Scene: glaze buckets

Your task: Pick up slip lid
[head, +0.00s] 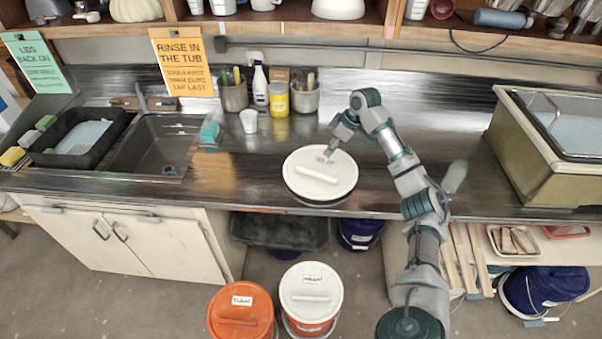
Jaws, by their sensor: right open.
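A round white lid (332,188) with a raised bar handle lies on the steel counter near its front edge. A dark rim shows beneath its front side, and I cannot tell what that is. I see no label on this lid that names it as the slip lid. My right gripper (327,155) is open, pointing down over the far part of the lid, behind the bar handle. I cannot tell whether the fingertips touch the lid. My left gripper is not in view.
On the floor stand an orange-lidded bucket (240,314) and an orange bucket with a white lid (311,284), both labelled. Behind the lid are a white cup (248,121), a yellow jar (278,98) and tool pots. A sink (150,148) is left; a large bin (540,160) is right.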

